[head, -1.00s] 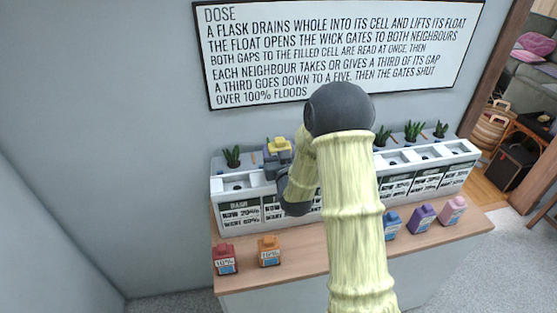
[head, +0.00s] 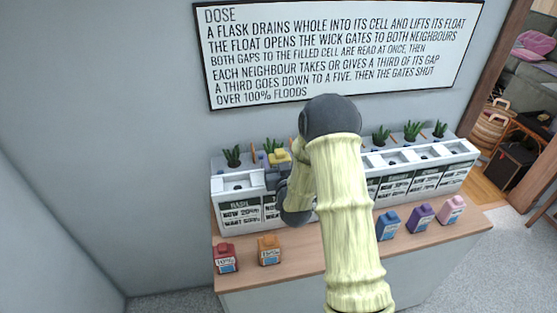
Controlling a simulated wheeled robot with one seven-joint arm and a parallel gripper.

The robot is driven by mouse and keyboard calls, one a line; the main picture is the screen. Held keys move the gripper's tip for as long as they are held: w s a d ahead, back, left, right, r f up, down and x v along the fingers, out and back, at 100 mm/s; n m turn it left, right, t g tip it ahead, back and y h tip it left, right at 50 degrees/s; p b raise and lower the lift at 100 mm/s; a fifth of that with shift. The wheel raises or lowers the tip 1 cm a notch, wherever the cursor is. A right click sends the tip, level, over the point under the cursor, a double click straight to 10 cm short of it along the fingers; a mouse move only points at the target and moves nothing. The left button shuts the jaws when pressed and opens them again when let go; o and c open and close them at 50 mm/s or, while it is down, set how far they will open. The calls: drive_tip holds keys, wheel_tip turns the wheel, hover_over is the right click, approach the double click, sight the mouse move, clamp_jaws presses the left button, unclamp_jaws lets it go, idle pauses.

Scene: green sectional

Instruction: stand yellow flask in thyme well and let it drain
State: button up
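The yellow flask (head: 280,158) is upright over the second cell from the left of the white planter (head: 228,198). My gripper (head: 277,170) is around the flask, its dark fingers at the flask's lower part, and appears shut on it. The gripper hides the flask's bottom, so I cannot tell how deep it sits in the well. The second cell's label is mostly covered by my arm, and I cannot read the word thyme on any label. The leftmost cell's label looks like Basil.
A red flask (head: 226,258) and an orange flask (head: 269,250) stand on the wooden counter (head: 300,262) at front left. Blue (head: 388,225), purple (head: 421,215) and pink (head: 452,209) flasks stand at right. Small plants line the planter's back. A rules sign (head: 340,50) hangs above.

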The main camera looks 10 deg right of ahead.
drive_tip(key=shift+f, duration=0.15)
drive_tip(key=o, duration=1.1)
drive_tip(key=shift+r, duration=0.25)
drive_tip(key=s, duration=0.9)
drive_tip(key=shift+s, duration=0.2)
drive_tip(key=shift+s+p, duration=0.1)
drive_tip(key=shift+p, duration=0.2)
